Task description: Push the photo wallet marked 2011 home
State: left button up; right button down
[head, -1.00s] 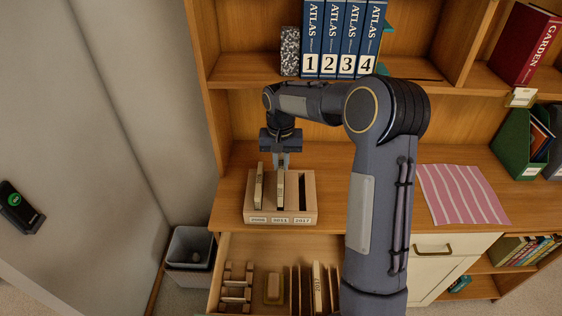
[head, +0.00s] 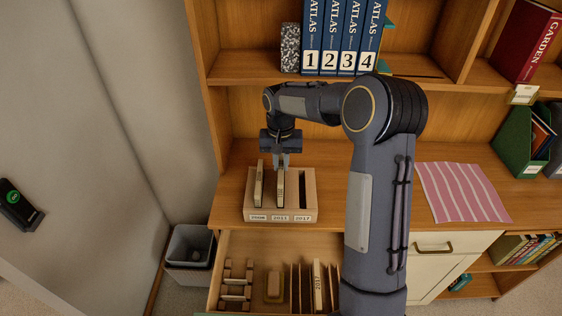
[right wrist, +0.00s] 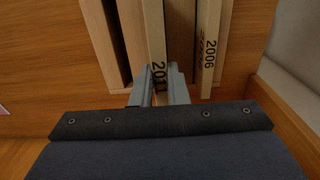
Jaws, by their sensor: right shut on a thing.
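The photo wallet marked 2011 (head: 280,190) stands upright in the middle slot of a wooden box (head: 310,200) on the desk. It rises above the box; how deep it sits is hard to tell. My right gripper (head: 282,162) is shut on its upper edge from above. In the right wrist view the 2011 wallet (right wrist: 154,35) runs between my right gripper's fingers (right wrist: 160,80). The wallet marked 2006 (head: 259,184) stands in the left slot; it also shows in the right wrist view (right wrist: 209,45). The right slot, labelled 2017, is empty. My left gripper is out of view.
An open drawer (head: 255,250) below holds dividers and an upright wallet (head: 317,285). Atlas volumes (head: 340,35) stand on the shelf above. A pink striped sheet (head: 462,192) lies right of my arm. A bin (head: 190,246) stands at the left.

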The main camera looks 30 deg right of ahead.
jog(key=shift+f+b, duration=0.65)
jog(key=shift+f, duration=0.45)
dwell(1.5)
jog(key=shift+f+b, duration=0.55)
jog(key=shift+f, duration=0.55)
dwell(0.5)
jog(key=shift+s+a+f+b, duration=0.1)
jog(key=shift+s+f+b, duration=0.1)
jog(key=shift+f+b, duration=0.25)
dwell(0.4)
jog(key=shift+r, duration=0.25)
jog(key=shift+w+r+p, duration=0.25)
jog(key=shift+r+p, duration=0.4)
jog(key=shift+p, duration=0.2)
jog(key=shift+r+p, duration=1.45)
jog(key=shift+r, duration=0.45)
